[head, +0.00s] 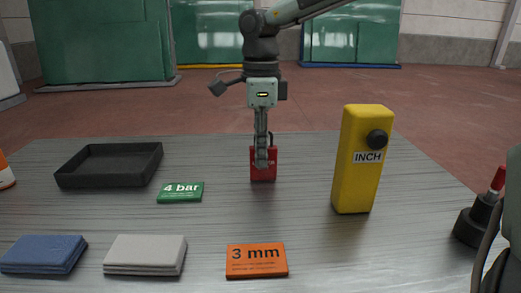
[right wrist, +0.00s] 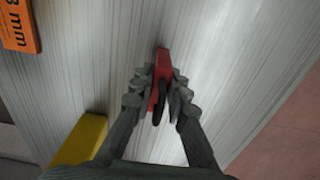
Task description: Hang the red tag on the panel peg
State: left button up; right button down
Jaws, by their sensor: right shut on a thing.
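The red tag (head: 264,175) stands upright at the middle of the grey table, with a dark loop at its top. Its lower edge is at or very near the tabletop; I cannot tell if it touches. My right gripper (head: 262,154) points straight down and is shut on the tag, its fingers covering part of the face. In the right wrist view the tag (right wrist: 164,62) is seen edge-on between the fingertips (right wrist: 160,88). I cannot make out a panel peg in either view. My left gripper is not in view.
A yellow INCH box (head: 350,185) with a black knob stands right of the tag. A black tray (head: 110,180), green 4 bar card (head: 180,192), orange 3 mm card (head: 257,261), blue cloth (head: 43,254) and grey cloth (head: 145,255) lie around. A black red-topped device (head: 475,222) stands far right.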

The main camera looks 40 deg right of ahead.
jog(key=shift+f, duration=0.15)
jog(key=c, duration=1.5)
grip_release()
